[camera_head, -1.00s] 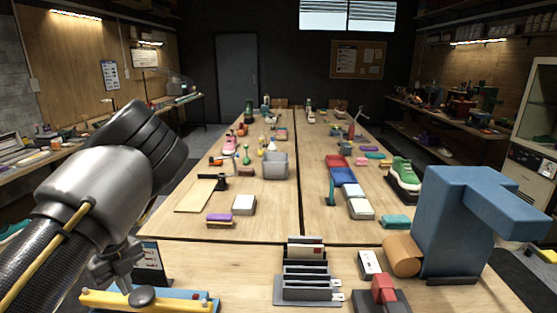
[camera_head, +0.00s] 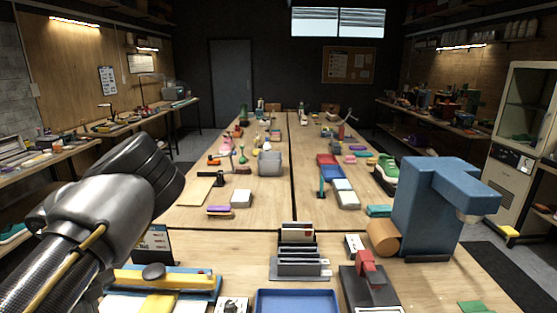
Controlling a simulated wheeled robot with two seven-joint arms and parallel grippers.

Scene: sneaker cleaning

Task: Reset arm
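My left arm (camera_head: 100,220) comes in from the left and covers the front left of the bench. Its wrist is bent, and I cannot make out the gripper fingers, which seem hidden behind the arm. My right arm and gripper are out of view. The arm is above a blue tool with a yellow bar and a dark knob (camera_head: 153,271) at the front left. I cannot tell whether it touches anything.
The wooden workbench (camera_head: 220,252) runs away from me. A blue machine (camera_head: 420,215), a grey slotted rack (camera_head: 298,268), a red-topped device (camera_head: 367,290) and a blue tray (camera_head: 297,292) stand near. A green sneaker (camera_head: 385,172) sits farther right. Dark floor shows on the right.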

